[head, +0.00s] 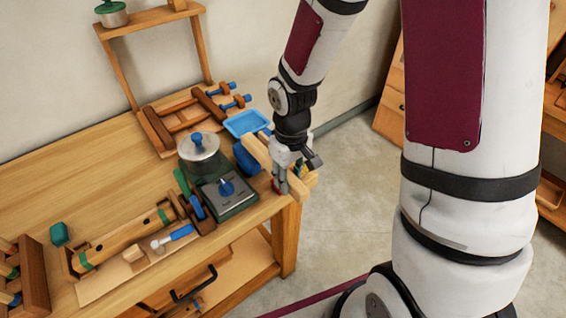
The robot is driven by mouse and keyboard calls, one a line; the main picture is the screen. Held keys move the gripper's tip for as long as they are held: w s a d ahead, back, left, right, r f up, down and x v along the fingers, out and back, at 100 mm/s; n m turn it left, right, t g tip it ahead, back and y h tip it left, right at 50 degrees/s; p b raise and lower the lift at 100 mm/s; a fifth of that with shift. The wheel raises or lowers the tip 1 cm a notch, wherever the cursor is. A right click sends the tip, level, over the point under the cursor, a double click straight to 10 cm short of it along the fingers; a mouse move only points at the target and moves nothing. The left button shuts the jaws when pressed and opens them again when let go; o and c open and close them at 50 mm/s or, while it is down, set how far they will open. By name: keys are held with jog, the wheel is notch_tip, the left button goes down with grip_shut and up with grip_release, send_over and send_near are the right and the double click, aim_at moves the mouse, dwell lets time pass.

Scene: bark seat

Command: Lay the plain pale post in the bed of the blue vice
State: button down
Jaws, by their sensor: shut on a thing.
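My gripper (282,186) is at the right front corner of the bench, pointing down. It is shut on the plain pale post (257,151), a light wooden bar that slants from upper left to lower right. The gripper hides the post's middle. The blue vice (244,160) shows as a dark blue body just left of and below the post, mostly covered by the post and gripper. Its bed is hidden, and I cannot tell whether the post touches it.
A green-grey box with a blue knob (228,187) and a lidded pot (198,150) stand left of the vice. A light blue tray (247,123) lies behind it. A wooden clamp frame (185,115) is further back. The bench (100,165) is clear at back left.

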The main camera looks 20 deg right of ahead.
jog(key=w+f, duration=0.1)
jog(key=w, duration=0.1)
jog(key=w+d+f, duration=0.1)
jog(key=w, duration=0.2)
jog(key=w+f, duration=0.1)
jog(key=w, duration=0.1)
jog(key=shift+w+d+f+p, duration=0.25)
jog(key=shift+d+f+p, duration=0.05)
jog(key=shift+d+p, duration=0.1)
jog(key=shift+w+f, duration=0.1)
jog(key=shift+f, duration=0.25)
jog(key=shift+f, duration=0.1)
jog(key=shift+f, duration=0.35)
jog(key=shift+f, duration=0.15)
jog(key=c, duration=1.2)
grip_release()
